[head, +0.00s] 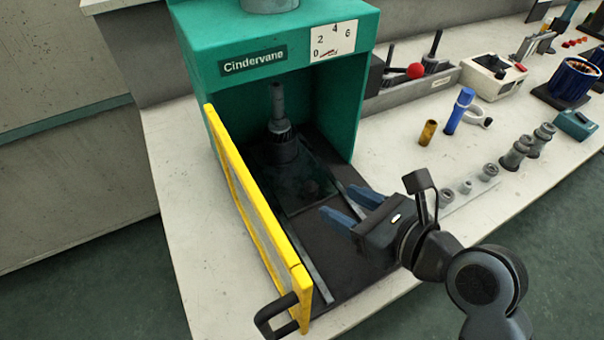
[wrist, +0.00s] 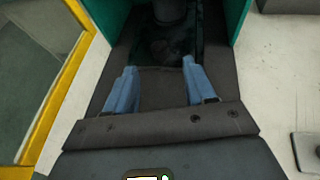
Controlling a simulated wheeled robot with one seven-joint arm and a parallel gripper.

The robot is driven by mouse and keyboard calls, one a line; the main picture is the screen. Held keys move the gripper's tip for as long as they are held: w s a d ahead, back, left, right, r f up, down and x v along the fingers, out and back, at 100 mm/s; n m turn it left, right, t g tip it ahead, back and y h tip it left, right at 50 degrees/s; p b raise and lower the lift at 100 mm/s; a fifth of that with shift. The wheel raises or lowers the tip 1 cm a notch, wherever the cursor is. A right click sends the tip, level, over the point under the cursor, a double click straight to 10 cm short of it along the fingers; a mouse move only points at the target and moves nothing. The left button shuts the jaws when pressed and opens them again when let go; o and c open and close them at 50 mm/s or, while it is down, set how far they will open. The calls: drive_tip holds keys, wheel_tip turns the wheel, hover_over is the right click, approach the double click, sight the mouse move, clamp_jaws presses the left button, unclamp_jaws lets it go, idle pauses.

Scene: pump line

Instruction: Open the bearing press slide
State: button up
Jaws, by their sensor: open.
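The bearing press is a green housing (head: 195,40) labelled Cindervane, with a dark ram (head: 278,105) inside. Its yellow-framed clear guard (head: 238,180) stands swung out at the left, with a black handle (head: 275,315) at its near end. A dark, glossy slide plate (head: 300,185) lies under the ram, between rails on the dark base; its exact edges are hard to make out. It also shows ahead of the fingers in the wrist view (wrist: 172,50). My gripper (head: 340,201) is open and empty, its blue fingers pointing into the press above the base (wrist: 165,90).
The guard frame (wrist: 60,100) runs along the left of my gripper. To the right on the pale bench are a blue cylinder (head: 459,110), a brass cylinder (head: 428,132), several grey stepped parts (head: 516,152) and a tray with a red-knobbed lever (head: 415,71).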

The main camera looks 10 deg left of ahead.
sight(315, 190)
drive_tip(key=x, duration=0.7)
drive_tip(key=shift+w+a+f, duration=0.15)
drive_tip(key=shift+w+a, duration=0.1)
drive_tip(key=shift+a, duration=0.05)
clamp_jaws()
idle(0.4)
